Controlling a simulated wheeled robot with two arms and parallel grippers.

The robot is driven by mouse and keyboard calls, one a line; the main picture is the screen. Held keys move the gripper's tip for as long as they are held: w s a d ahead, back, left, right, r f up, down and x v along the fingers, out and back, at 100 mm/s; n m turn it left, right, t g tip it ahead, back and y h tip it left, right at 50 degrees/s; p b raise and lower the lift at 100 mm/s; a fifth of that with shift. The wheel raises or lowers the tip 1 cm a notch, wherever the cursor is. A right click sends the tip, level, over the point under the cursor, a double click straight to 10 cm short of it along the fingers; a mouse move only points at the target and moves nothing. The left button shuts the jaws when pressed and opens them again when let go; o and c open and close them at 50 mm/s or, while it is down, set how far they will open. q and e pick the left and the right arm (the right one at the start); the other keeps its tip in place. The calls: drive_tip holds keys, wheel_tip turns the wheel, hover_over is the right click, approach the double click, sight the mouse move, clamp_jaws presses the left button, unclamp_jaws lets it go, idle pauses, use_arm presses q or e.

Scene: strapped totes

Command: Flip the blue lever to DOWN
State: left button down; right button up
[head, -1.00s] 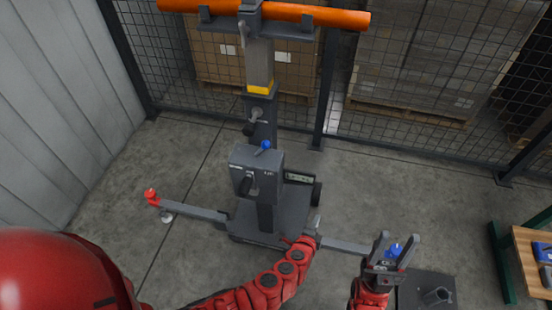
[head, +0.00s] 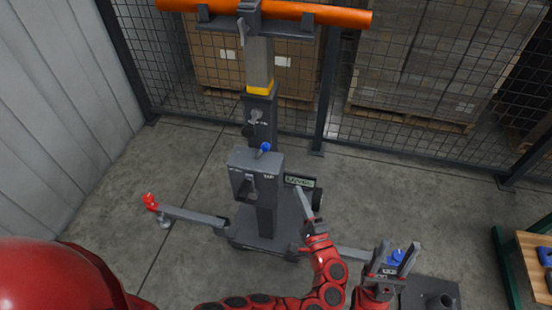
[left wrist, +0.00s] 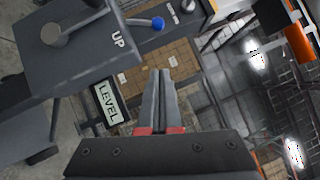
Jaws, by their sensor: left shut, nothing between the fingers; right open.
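The blue lever (head: 265,147) is a short rod with a blue ball at the upper right of the grey control box (head: 243,181) on the lift mast. In the left wrist view the blue ball (left wrist: 158,23) is close to the box edge, beside the printed word UP. My left gripper (head: 299,191) is shut and empty, to the right of and lower in the picture than the lever, apart from it. Its fingers (left wrist: 160,75) point toward the area below the ball in the left wrist view. My right gripper (head: 397,250) is open at lower right.
A LEVEL plate (head: 300,181) sits right of the mast. The box front has a dark crank handle (head: 246,190). An orange pipe (head: 320,16) lies across the mast top. A red-capped outrigger (head: 150,201) extends left. A mesh fence (head: 420,100) stands behind; a wooden-topped bench (head: 535,265) is right.

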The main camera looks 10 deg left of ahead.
sight(262, 152)
use_arm(q)
drive_tip(key=p+x, duration=0.1)
drive_tip(key=x, duration=0.3)
drive_tip(key=s+a+p+x, duration=0.1)
drive_tip(key=p+x, duration=0.1)
drive_tip(key=x, duration=0.2)
drive_tip(key=a+p+x, duration=0.1)
drive_tip(key=x, duration=0.3)
drive_tip(key=shift+w+a+r+p, duration=0.1)
drive_tip(key=shift+a+r+p, duration=0.15)
drive_tip(key=shift+r+p, duration=0.2)
drive_tip(key=shift+a, duration=0.1)
